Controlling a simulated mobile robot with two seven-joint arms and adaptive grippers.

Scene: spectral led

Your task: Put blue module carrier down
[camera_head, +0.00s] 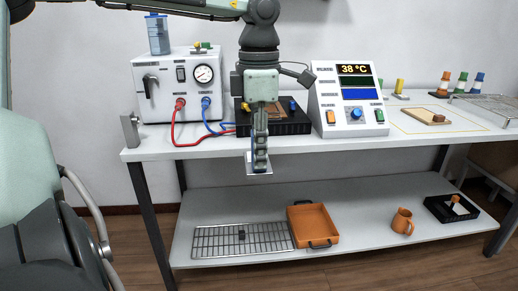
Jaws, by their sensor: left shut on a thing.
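My left gripper (260,155) hangs fingers down in front of the bench's front edge, near the middle of the view. It is shut on a thin, pale plate with a bluish edge (249,167), which looks like the blue module carrier. Its fingers cover much of the carrier. The carrier is held in the air, overlapping the front edge of the white bench top (340,146) in the picture. Behind the gripper, a black fixture (289,126) with a blue knob and a brown plate stands on the bench, partly hidden. My right gripper is not in view.
A white box with a gauge (160,95) and red and blue hoses stands left. A console reading 38 °C (328,98) stands right of the fixture. A board (430,115) lies further right. The lower shelf holds a wire rack (215,240), orange tray (331,228) and orange jug (402,221).

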